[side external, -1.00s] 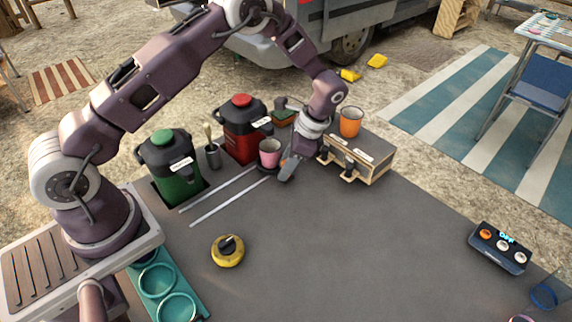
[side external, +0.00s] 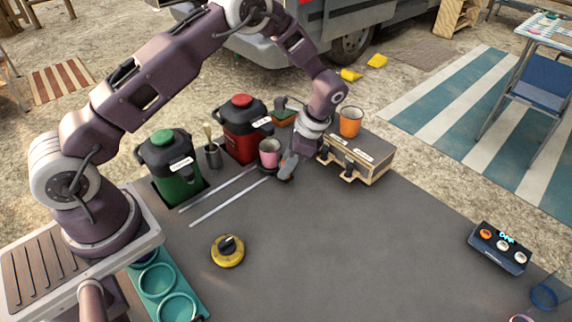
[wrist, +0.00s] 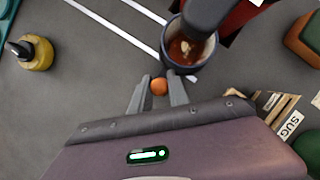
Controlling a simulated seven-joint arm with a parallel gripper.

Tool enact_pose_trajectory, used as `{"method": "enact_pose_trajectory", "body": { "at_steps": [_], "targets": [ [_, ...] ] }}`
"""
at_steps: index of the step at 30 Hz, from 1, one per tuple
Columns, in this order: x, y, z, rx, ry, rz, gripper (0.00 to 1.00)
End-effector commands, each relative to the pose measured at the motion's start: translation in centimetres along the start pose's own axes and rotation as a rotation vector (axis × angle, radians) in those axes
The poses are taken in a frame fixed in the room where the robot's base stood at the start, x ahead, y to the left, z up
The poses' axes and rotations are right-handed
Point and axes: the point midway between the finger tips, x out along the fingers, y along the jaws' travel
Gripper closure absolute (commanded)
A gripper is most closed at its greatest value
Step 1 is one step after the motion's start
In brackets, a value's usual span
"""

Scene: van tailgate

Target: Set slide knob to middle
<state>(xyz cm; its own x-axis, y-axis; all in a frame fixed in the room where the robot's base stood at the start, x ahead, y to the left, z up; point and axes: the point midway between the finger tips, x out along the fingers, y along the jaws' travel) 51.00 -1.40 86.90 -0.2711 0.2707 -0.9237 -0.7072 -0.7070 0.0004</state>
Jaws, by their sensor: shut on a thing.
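A small orange ball-shaped knob (wrist: 159,86) sits between my two fingertips in the wrist view. I cannot tell for sure whether it is the slide knob; any track under it is hidden. My gripper (wrist: 158,82) is shut on it, just beside a cup. In the side external view my gripper (side external: 285,168) points down near the table top, right of the pink cup, and the knob there is hidden. A dark control box (side external: 500,248) with an orange knob and two white knobs lies at the far right.
The pink cup (side external: 270,152) stands before the red dispenser (side external: 243,135); brown liquid shows inside it in the wrist view. A wooden box (side external: 358,158) with an orange cup (side external: 350,121) is close on the right. The table middle is clear.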

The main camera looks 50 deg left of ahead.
Motion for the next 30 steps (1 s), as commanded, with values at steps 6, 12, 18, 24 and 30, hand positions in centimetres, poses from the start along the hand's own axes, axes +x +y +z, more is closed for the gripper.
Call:
{"method": "enact_pose_trajectory", "body": {
  "at_steps": [6,12,18,24,30],
  "targets": [
    [-0.1,0.0,0.0,0.0,0.001,-0.001,1.0],
    [-0.1,0.0,0.0,0.0,0.002,-0.001,1.0],
    [-0.2,0.0,0.0,-0.001,0.002,-0.001,1.0],
    [-0.1,0.3,0.3,0.0,0.001,-0.001,1.0],
    [1.2,3.6,3.3,0.001,-0.002,0.001,1.0]
  ]
}}
